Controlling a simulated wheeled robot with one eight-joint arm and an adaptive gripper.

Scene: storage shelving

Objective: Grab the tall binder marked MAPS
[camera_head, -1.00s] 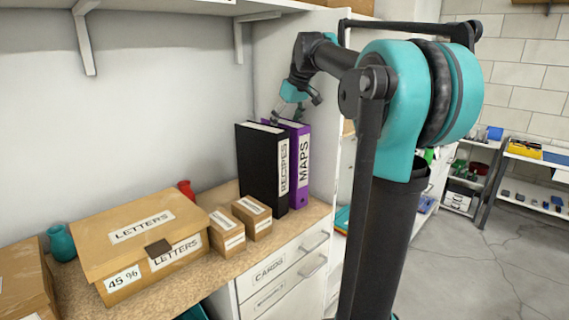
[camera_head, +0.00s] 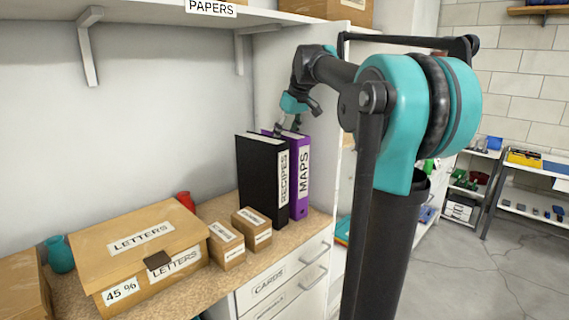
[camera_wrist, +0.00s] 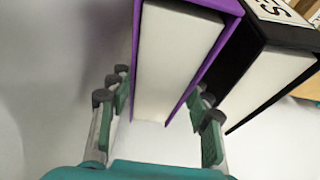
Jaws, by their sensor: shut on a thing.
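The purple MAPS binder (camera_head: 301,182) stands upright on the counter, right beside the black RECIPES binder (camera_head: 263,178). My gripper (camera_head: 288,131) is at the top of the purple binder, pointing down. In the wrist view the purple binder (camera_wrist: 226,38) lies between the green-padded fingers of my gripper (camera_wrist: 158,112), one finger on each side. The black binder (camera_wrist: 262,84) is close on the right there. My gripper is shut on the purple binder. The fingertips are partly hidden behind the binder tops in the head view.
Small brown boxes (camera_head: 252,229) and a large LETTERS box (camera_head: 137,256) stand on the counter (camera_head: 213,281) to the left. A white side panel (camera_head: 322,120) rises just behind the binders. A shelf marked PAPERS (camera_head: 262,18) hangs above.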

